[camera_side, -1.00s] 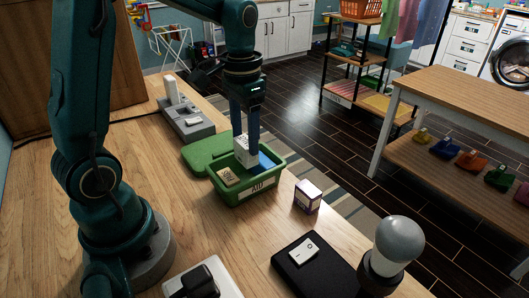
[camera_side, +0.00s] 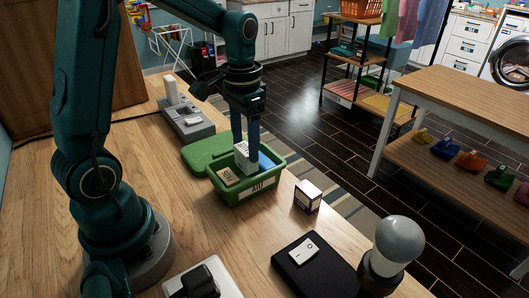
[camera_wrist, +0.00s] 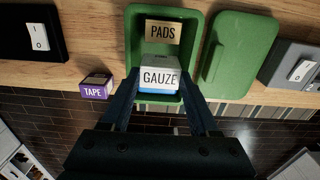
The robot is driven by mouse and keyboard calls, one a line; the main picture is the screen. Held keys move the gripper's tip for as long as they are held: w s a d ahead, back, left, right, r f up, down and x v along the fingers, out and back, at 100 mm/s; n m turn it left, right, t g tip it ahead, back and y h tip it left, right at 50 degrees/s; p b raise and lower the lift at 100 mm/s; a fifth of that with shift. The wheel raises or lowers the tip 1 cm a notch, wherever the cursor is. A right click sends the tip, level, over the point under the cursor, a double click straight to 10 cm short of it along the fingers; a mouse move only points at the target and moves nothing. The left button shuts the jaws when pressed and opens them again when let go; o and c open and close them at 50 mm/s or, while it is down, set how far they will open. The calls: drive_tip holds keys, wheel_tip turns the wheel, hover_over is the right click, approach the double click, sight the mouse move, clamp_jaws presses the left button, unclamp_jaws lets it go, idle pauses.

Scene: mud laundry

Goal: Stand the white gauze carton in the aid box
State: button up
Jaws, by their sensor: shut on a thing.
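My gripper (camera_side: 246,140) points down into the box. A tan PADS carton (camera_wrist: 163,32) lies in the aid box (camera_wrist: 197,28) beside the gauze. Whether the gauze touches the box floor cannot be told.
The green lid (camera_side: 207,151) lies open behind the box. A purple-and-white TAPE carton (camera_side: 307,196) stands on the table to the right. A black switch box (camera_side: 300,268) and a bulb (camera_side: 398,240) are in front. A grey switch unit (camera_side: 188,121) is behind.

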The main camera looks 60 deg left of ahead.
drive_tip(key=shift+f, duration=0.1)
drive_tip(key=shift+f, duration=1.05)
drive_tip(key=o, duration=1.1)
drive_tip(key=c, duration=0.4)
